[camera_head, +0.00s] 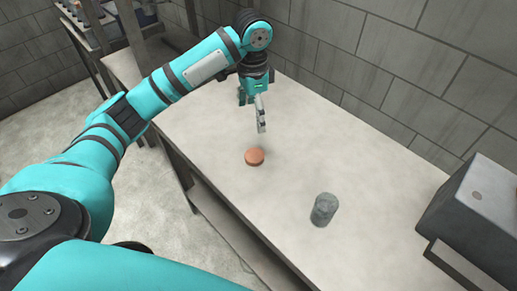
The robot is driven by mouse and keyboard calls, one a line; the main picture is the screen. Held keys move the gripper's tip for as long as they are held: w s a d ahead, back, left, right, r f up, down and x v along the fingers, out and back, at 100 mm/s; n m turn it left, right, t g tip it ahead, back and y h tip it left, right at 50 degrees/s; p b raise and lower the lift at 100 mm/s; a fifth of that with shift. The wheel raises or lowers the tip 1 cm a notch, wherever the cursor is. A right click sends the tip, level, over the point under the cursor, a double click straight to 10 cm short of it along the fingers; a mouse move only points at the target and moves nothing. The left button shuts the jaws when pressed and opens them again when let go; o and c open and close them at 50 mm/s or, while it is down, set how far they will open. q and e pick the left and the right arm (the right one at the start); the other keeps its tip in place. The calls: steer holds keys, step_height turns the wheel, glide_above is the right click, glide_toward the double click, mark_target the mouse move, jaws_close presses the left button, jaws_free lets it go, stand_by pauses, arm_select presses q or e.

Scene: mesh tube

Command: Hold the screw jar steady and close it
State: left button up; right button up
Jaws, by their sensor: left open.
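The screw jar (324,210) is a grey-green cylinder standing upright on the table. A round orange-brown lid (254,157) lies flat on the table, to the left of the jar and apart from it. My left gripper (259,122) is open and hangs just above and behind the lid, not touching it. Nothing shows between its fingers. My right gripper is not in view. I cannot see inside the jar from here.
The pale table (340,140) is clear around the jar and lid. A grey metal box (480,215) stands at the right. A block wall (400,60) runs behind the table. A shelf or rack (85,25) with small items stands at the upper left.

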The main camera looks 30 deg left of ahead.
arm_select(q)
glide_above(254, 156)
step_height(254, 156, down, 6)
step_height(254, 156, down, 5)
steer(key=shift+f+p, duration=0.1)
steer(key=shift+p, duration=0.45)
steer(key=shift+f, duration=0.55)
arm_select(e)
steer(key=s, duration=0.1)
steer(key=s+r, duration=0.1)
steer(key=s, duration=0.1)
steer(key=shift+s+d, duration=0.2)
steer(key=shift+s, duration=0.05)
